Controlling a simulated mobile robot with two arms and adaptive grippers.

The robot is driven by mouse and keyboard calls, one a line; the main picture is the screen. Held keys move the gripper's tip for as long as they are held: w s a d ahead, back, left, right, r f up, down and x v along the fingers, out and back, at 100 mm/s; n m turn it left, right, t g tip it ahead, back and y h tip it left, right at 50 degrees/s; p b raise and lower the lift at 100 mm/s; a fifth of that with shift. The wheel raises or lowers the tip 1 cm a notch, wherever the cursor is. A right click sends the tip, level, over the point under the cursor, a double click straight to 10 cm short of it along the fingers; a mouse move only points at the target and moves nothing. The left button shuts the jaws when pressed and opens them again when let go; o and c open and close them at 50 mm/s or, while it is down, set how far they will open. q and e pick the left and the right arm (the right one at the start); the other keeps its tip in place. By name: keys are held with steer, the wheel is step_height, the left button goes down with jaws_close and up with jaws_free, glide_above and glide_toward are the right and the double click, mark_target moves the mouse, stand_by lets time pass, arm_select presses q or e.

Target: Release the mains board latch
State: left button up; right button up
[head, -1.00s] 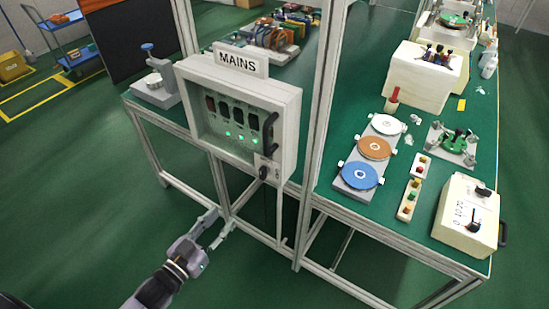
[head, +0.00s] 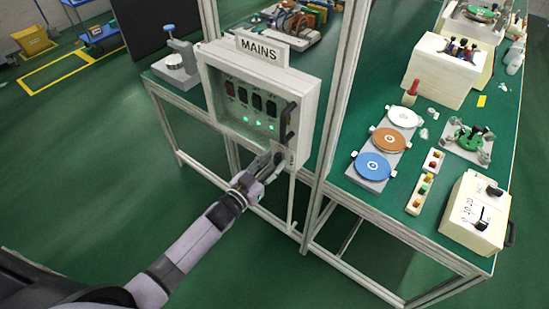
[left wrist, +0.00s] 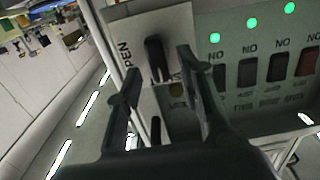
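The mains board (head: 304,115) is a pale box under a MAINS sign, mounted on the bench frame. In the left wrist view the latch (left wrist: 155,55) is a black upright handle on a pale plate, with partly hidden lettering ending in "PEN". My left gripper (head: 270,168) is at the latch. In the left wrist view its two fingers (left wrist: 159,66) are apart, one on each side of the latch; I cannot tell whether they touch it. My right gripper is not in view.
A bench post (head: 335,110) rises right of the board. The bench (head: 400,205) carries discs and a control box (head: 475,215). Open floor lies left.

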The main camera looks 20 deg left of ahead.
arm_select(q)
steer(key=shift+w+d, duration=0.2)
steer(key=shift+w, duration=0.45)
steer(key=shift+c, duration=0.5)
jaws_close()
